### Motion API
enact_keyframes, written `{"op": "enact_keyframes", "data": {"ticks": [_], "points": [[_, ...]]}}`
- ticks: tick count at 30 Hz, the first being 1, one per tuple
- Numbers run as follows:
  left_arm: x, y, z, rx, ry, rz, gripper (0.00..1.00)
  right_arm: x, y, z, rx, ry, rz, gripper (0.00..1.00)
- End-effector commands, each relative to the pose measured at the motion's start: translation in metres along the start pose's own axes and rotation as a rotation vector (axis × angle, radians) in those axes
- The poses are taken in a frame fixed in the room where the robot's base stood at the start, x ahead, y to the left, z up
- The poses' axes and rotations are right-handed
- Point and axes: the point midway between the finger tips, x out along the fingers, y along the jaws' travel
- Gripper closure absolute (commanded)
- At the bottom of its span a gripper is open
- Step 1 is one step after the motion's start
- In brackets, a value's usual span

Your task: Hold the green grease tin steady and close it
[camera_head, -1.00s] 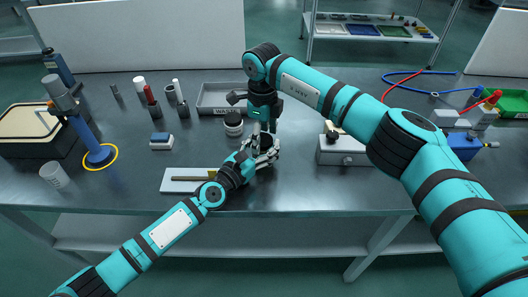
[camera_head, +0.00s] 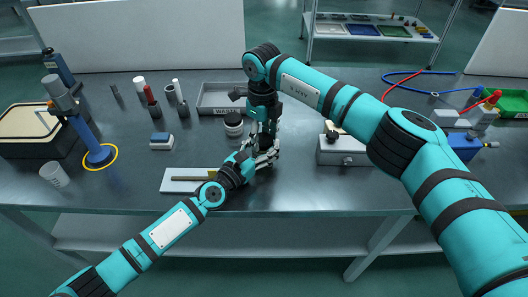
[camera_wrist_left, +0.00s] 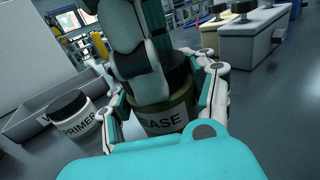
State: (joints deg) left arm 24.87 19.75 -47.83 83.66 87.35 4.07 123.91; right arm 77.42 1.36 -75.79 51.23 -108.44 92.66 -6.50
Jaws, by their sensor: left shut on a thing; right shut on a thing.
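The grease tin (camera_wrist_left: 165,119) stands on the bench in the left wrist view, with a pale band lettered "EASE" around its dark olive body. My left gripper (camera_head: 264,159) is shut around its sides, one finger on each side. My right gripper (camera_head: 268,138) comes straight down from above and is shut on the tin's dark top, which its fingers largely cover in the left wrist view. I cannot tell how the lid sits on the rim. In the head view the tin is mostly hidden by the two grippers.
A jar marked PRIMER (camera_wrist_left: 76,115) stands close to the left gripper; it also shows in the head view (camera_head: 233,125). A grey tray (camera_head: 218,99) lies behind, a white board (camera_head: 187,187) in front left, a grey block (camera_head: 340,155) at right.

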Motion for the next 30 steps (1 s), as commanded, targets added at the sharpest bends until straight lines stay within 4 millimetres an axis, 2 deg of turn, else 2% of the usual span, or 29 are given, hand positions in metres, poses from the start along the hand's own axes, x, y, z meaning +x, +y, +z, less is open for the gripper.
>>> {"op": "enact_keyframes", "data": {"ticks": [3, 9, 10, 15, 24, 30], "points": [[0.000, 0.000, 0.000, 0.000, 0.001, 0.000, 1.00, 0.000, -0.001, 0.000, 0.059, -0.001, -0.002, 0.89], [0.000, 0.000, 0.000, 0.000, 0.001, 0.000, 1.00, 0.000, -0.001, 0.000, 0.058, -0.001, -0.002, 0.89], [0.000, 0.000, 0.000, 0.000, 0.001, 0.000, 1.00, 0.000, -0.001, 0.000, 0.058, -0.001, -0.002, 0.50], [0.000, 0.000, 0.000, 0.000, 0.001, 0.000, 1.00, 0.000, -0.001, 0.000, 0.057, -0.001, -0.002, 0.28], [0.000, 0.000, 0.000, 0.000, 0.001, 0.000, 1.00, -0.002, -0.001, 0.000, 0.055, -0.001, -0.001, 0.28], [0.000, 0.000, 0.000, 0.000, 0.001, 0.000, 1.00, -0.022, -0.001, 0.000, 0.054, -0.002, -0.002, 0.28]]}}
